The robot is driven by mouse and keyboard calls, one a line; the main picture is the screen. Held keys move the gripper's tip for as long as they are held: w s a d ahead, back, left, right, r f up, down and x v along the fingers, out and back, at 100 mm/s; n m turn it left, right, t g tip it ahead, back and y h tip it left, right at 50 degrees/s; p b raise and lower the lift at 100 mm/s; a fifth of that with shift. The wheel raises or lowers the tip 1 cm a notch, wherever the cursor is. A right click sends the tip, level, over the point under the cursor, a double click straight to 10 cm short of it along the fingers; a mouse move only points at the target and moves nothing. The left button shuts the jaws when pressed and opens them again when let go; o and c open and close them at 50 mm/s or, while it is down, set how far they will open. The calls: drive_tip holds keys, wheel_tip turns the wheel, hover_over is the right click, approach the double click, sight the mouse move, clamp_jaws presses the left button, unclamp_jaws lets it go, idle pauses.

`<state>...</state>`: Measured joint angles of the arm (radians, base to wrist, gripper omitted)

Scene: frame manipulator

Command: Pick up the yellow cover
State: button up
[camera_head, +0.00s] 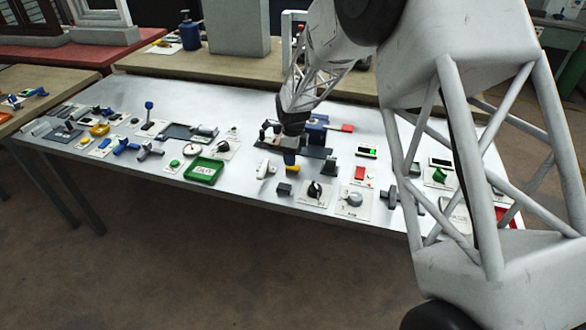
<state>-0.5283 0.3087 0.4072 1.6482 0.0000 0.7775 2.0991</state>
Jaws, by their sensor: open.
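A small yellow-orange piece (291,170) is at the table's middle front, just below my gripper in the picture. A flat yellow piece (99,130) lies among the parts at the far left. I cannot tell from their shapes which one is the cover. My gripper (289,142) points down over the middle of the table, beside a dark flat base. It is open, and its fingers are small and dark against the parts behind. I cannot tell whether it touches the yellow-orange piece; nothing shows held.
Many small parts crowd the white table (230,98). A blue block with a red handle (340,128) is right of my gripper. A green tray (203,171) and a white part (266,170) are to its left. Dials and switches stand along the front edge.

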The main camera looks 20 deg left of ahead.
drive_tip(key=shift+f, duration=2.55)
drive_tip(key=c, duration=1)
drive_tip(key=shift+r, duration=0.15)
drive_tip(key=shift+r, duration=0.55)
wheel_tip(320, 180, up, 2)
drive_tip(key=shift+r, duration=0.1)
drive_tip(key=s+d, duration=0.2)
drive_tip(key=s, duration=0.2)
drive_tip(key=s+d+r, duration=0.1)
drive_tip(key=s+d, duration=0.2)
drive_tip(key=s, duration=0.2)
drive_tip(key=s+d, duration=0.3)
drive_tip(key=s, duration=0.2)
drive_tip(key=shift+r, duration=0.15)
